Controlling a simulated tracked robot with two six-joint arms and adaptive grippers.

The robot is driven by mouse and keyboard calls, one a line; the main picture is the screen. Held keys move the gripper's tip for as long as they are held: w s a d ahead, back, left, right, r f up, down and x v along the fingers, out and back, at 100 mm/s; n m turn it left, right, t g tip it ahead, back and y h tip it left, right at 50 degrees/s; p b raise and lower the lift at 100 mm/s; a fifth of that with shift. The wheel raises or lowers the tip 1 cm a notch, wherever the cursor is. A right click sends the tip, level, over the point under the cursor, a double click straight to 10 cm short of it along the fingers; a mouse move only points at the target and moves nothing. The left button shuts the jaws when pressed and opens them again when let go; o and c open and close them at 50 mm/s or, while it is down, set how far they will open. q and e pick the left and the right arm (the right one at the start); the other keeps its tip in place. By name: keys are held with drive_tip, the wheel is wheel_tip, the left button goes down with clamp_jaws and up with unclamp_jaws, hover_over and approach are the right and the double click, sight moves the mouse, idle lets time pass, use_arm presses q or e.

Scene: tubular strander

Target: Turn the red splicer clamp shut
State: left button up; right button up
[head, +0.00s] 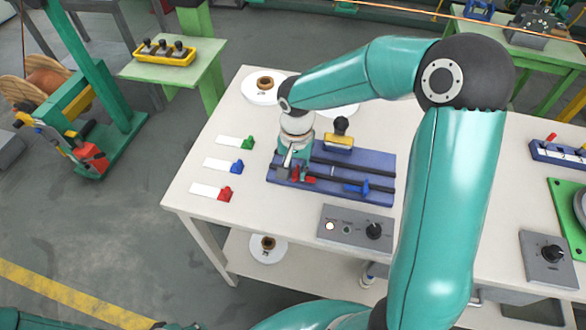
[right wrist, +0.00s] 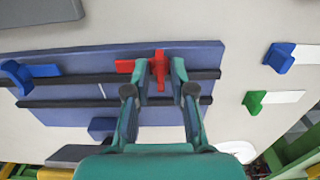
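The red splicer clamp (right wrist: 159,70) sits on the blue splicer bed (right wrist: 75,62) near its end, next to a small red block (right wrist: 125,66). In the head view the red clamp (head: 296,172) shows partly behind my right gripper (head: 290,160), at the bed's left end. In the right wrist view, my right gripper (right wrist: 159,78) has one finger on each side of the clamp's upright red lever, close in against it; any small gap is hard to make out. A blue clamp (head: 357,188) stands farther right on the bed.
A control box (head: 352,228) with a lit lamp and black knob stands in front of the bed. Green, blue (head: 237,167) and red tabs with white strips lie to the left. A yellow-and-black tool (head: 339,135) stands behind. White spools sit farther back.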

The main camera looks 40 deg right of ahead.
clamp_jaws()
